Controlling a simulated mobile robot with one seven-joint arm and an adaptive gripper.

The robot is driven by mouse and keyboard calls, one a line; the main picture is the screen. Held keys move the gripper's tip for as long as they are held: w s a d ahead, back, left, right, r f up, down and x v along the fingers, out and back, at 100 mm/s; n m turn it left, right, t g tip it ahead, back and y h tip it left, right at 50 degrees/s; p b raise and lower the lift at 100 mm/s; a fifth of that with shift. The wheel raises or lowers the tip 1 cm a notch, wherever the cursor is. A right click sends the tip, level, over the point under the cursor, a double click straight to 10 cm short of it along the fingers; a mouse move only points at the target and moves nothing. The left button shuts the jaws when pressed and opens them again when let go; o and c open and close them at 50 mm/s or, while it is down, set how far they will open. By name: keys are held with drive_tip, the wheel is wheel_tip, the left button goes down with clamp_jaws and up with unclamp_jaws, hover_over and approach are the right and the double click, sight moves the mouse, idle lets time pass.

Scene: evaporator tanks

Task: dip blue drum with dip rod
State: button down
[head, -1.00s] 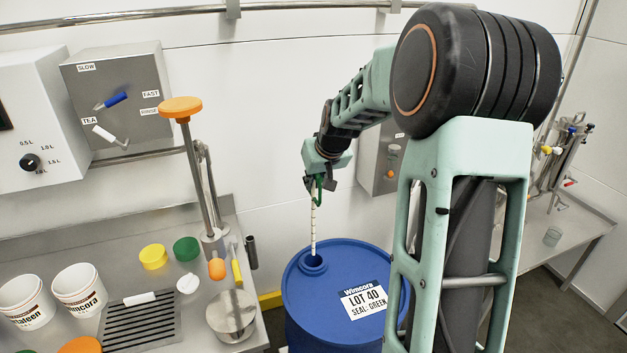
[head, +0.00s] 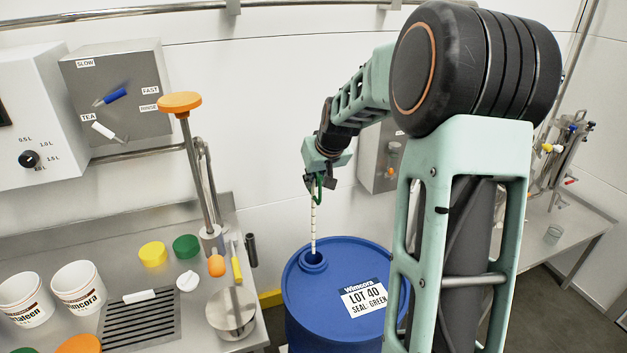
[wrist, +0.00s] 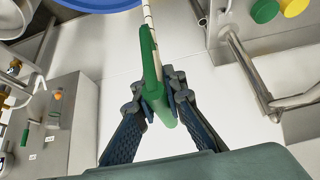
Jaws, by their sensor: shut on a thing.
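The blue drum (head: 330,285) stands on the floor beside the bench, with a label reading "LOT 40 SEAL: GREEN" on its top. An open bung hole (head: 314,259) with a raised rim is at the drum's left rear. The dip rod (head: 314,225) is white with dark marks and hangs nearly upright, its lower end at or inside the hole; its tip is hidden. My gripper (head: 318,182) is above the hole, shut on the rod's green handle (wrist: 152,75). The drum's blue edge (wrist: 95,4) shows at the top of the wrist view.
The steel bench (head: 215,205) at left holds white buckets (head: 78,288), coloured lids, a drain grate (head: 140,318) and an orange-topped post (head: 190,150). A wall box (head: 382,165) is behind my arm. A second table (head: 560,235) stands at right.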

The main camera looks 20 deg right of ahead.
drive_tip(key=shift+f, duration=0.1)
idle(0.6)
drive_tip(key=b, duration=0.6)
hover_over(314, 216)
drive_tip(key=shift+w+f, duration=0.15)
drive_tip(key=shift+f, duration=1.5)
drive_tip(key=shift+w+f, duration=0.15)
drive_tip(key=shift+f, duration=1.5)
drive_tip(key=shift+f+b, duration=0.2)
drive_tip(key=shift+b, duration=0.15)
drive_tip(key=shift+f+b, duration=2)
drive_tip(key=shift+f, duration=0.5)
drive_tip(key=shift+f+b, duration=0.3)
drive_tip(key=shift+b, duration=0.1)
